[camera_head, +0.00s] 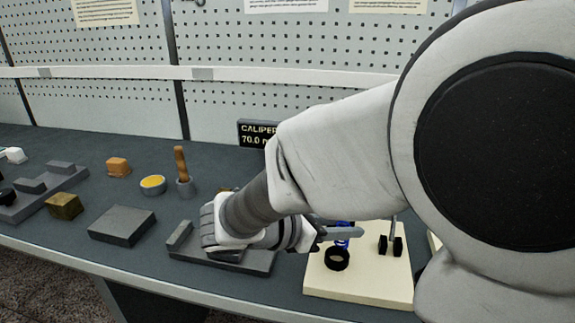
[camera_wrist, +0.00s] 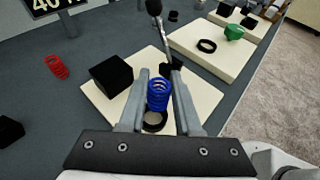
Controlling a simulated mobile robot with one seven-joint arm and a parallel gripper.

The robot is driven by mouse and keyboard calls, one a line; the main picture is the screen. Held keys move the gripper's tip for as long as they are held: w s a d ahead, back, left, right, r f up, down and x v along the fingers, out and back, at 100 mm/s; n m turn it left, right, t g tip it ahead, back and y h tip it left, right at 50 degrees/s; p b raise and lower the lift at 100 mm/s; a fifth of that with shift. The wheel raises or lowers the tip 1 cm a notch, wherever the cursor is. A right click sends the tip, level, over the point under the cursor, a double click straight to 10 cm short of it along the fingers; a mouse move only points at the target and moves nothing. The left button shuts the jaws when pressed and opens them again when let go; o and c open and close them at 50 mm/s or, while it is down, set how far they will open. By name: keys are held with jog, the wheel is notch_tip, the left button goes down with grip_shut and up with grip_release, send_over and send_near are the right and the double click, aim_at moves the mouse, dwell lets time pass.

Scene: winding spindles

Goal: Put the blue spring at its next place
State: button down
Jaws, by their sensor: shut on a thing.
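The blue spring (camera_wrist: 158,96) stands upright between the two grey fingers of my gripper (camera_wrist: 159,78) in the wrist view, and the gripper is shut on it. Just below it in that view is a black ring (camera_wrist: 155,122) with a pale centre, on a cream board (camera_wrist: 195,100). Whether the spring touches the ring or board, I cannot tell. In the head view the spring (camera_head: 342,242) is partly hidden by my gripper (camera_head: 343,232), close behind the black ring (camera_head: 337,259) on the cream board (camera_head: 355,288).
A black block (camera_wrist: 111,76) stands left of my fingers, and a dark upright post (camera_wrist: 160,32) stands beyond them. A red spring (camera_wrist: 57,67) lies farther left. A second cream board (camera_wrist: 205,62) holds a black ring (camera_wrist: 207,46) and a green piece (camera_wrist: 234,32).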

aim_at(339, 244)
jog(key=shift+w+a+f, duration=0.2)
jog(key=shift+f, duration=0.2)
jog(key=shift+f+b, duration=0.95)
jog(key=shift+f, duration=0.8)
jog(key=shift+f, duration=0.1)
jog(key=shift+f, duration=0.15)
jog(key=c, duration=0.6)
grip_release()
